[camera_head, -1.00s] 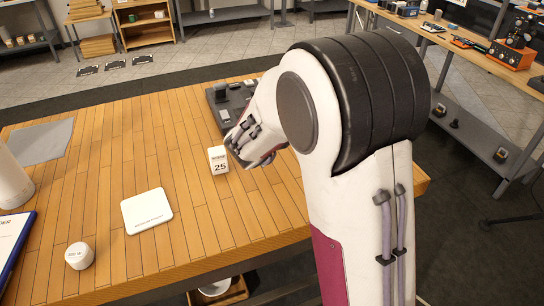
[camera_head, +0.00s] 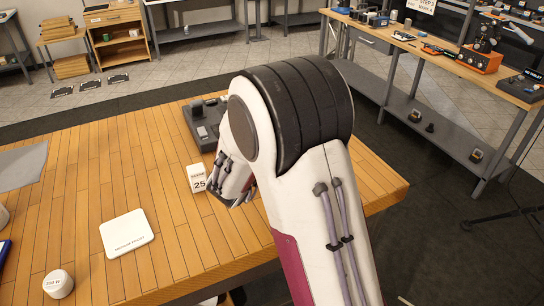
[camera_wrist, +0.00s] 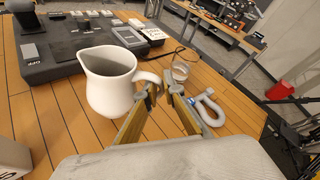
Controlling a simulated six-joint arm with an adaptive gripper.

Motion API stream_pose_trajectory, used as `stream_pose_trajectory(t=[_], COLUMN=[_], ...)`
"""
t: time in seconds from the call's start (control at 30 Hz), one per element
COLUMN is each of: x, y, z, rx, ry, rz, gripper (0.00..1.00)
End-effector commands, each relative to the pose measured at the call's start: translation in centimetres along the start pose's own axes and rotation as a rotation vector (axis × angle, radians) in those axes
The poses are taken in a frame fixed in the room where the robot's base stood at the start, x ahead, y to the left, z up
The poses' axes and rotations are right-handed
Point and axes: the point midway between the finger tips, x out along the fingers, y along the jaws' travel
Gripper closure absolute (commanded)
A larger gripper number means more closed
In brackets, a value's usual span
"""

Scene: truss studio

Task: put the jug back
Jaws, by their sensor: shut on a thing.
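A white jug (camera_wrist: 108,85) with an open mouth and a side handle shows in the wrist view, left of centre. My gripper (camera_wrist: 160,90) is shut on its handle, with the two fingers on the right side of the jug. The jug looks upright; whether its base touches the table is unclear. In the head view the jug and my fingertips are hidden behind my arm.
A dark control panel (camera_wrist: 70,48) stands behind the jug. A small glass (camera_wrist: 180,71) and a grey shackle (camera_wrist: 209,107) lie to the right. The wooden table (camera_head: 80,210) also holds a white square coaster (camera_head: 127,234), a "25" block (camera_head: 197,178) and a white jar (camera_head: 58,284).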

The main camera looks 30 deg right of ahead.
Motion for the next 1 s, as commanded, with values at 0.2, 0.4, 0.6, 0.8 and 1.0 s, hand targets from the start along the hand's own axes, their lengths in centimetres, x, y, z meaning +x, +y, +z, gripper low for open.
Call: stream_pose_trajectory(t=[0.2, 0.4, 0.6, 0.8, 1.0], x=[0.0, 0.1, 0.5, 1.1, 1.2], y=[0.0, 0.1, 0.8, 1.5, 1.7], z=[0.0, -0.2, -1.4, -2.8, -3.1], rx=[0.001, 0.0, -0.002, -0.001, 0.001], ry=[-0.002, -0.001, 0.0, 0.0, -0.002], rz=[-0.001, -0.001, 0.001, 0.0, 0.0], gripper=[1.0, 1.0, 1.0, 1.0, 1.0])
